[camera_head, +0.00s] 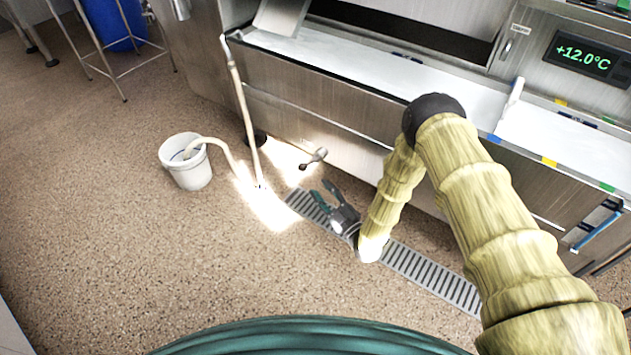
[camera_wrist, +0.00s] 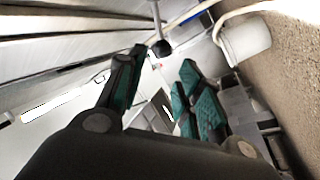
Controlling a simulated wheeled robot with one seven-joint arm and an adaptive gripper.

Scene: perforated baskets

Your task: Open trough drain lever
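The drain lever (camera_head: 316,157) is a short metal rod with a dark end, sticking out low from the front of the steel trough (camera_head: 310,95). In the wrist view, a rod with a dark knob (camera_wrist: 161,47) that looks like the lever shows near the top middle, beyond the fingertips. My gripper (camera_head: 320,188) is low over the floor grate, a little below and right of the lever in the head view. Its two green-padded fingers are spread, with nothing visible between them in the wrist view (camera_wrist: 160,72). It appears apart from the lever; the exact depth gap is unclear.
A white bucket (camera_head: 187,166) with a pale hose (camera_head: 243,115) stands left on the speckled floor. A slotted drain grate (camera_head: 435,275) runs under my arm. A blue barrel (camera_head: 112,25) and metal stand are at the upper left. Open floor lies in front.

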